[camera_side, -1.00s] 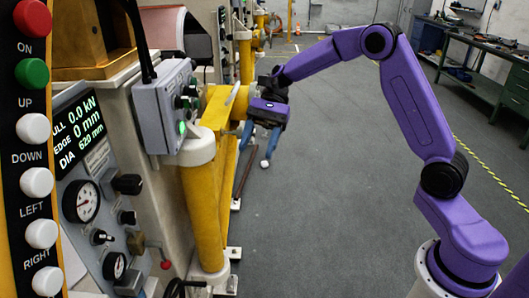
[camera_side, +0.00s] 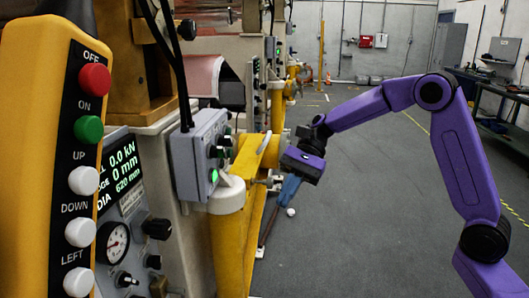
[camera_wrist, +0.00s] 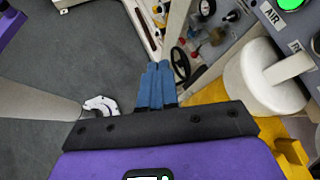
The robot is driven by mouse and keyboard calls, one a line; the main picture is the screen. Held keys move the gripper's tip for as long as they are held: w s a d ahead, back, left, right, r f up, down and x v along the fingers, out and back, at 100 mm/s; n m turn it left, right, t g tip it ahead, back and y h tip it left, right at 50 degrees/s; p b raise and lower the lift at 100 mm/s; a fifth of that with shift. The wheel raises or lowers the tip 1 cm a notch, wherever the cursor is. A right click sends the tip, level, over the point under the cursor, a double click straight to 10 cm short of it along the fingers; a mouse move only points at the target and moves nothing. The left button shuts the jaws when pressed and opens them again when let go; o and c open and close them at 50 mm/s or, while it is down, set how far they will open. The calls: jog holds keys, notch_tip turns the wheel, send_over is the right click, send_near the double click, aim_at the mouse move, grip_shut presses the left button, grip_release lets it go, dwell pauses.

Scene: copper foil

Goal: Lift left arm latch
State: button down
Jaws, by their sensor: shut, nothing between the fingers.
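The yellow left arm (camera_side: 248,158) of the machine carries a pale curved handle (camera_side: 264,145), which may be the latch; I cannot tell for sure. A small metal fitting (camera_side: 268,182) sticks out from the arm's side towards my gripper. My gripper (camera_side: 284,203) is just right of the arm, pointing down. Its blue fingers are together and empty. In the wrist view the fingertips (camera_wrist: 157,65) lie side by side over the floor and machine base. Whether the gripper touches the fitting is unclear.
A grey control box (camera_side: 198,155) stands left of the arm. The yellow button pendant (camera_side: 40,150) fills the near left. A white ball (camera_side: 291,212) shows below my gripper. In the wrist view a white cylindrical post (camera_wrist: 262,78) is close on the right.

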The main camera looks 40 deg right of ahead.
jog(key=w+d+r+m+t, duration=1)
jog(key=w+d+m+t, duration=0.15)
jog(key=m+t, duration=0.45)
jog(key=m, duration=0.1)
send_near(230, 112)
jog(key=w+a+f, duration=0.3)
jog(key=w, duration=0.1)
jog(key=shift+w+a+g, duration=0.4)
jog(key=shift+w+a+r, duration=0.3)
jog(key=shift+w+r, duration=0.05)
jog(key=shift+r, duration=0.2)
jog(key=shift+w+a+r, duration=0.3)
jog(key=shift+a+r, duration=0.05)
jog(key=shift+r, duration=0.2)
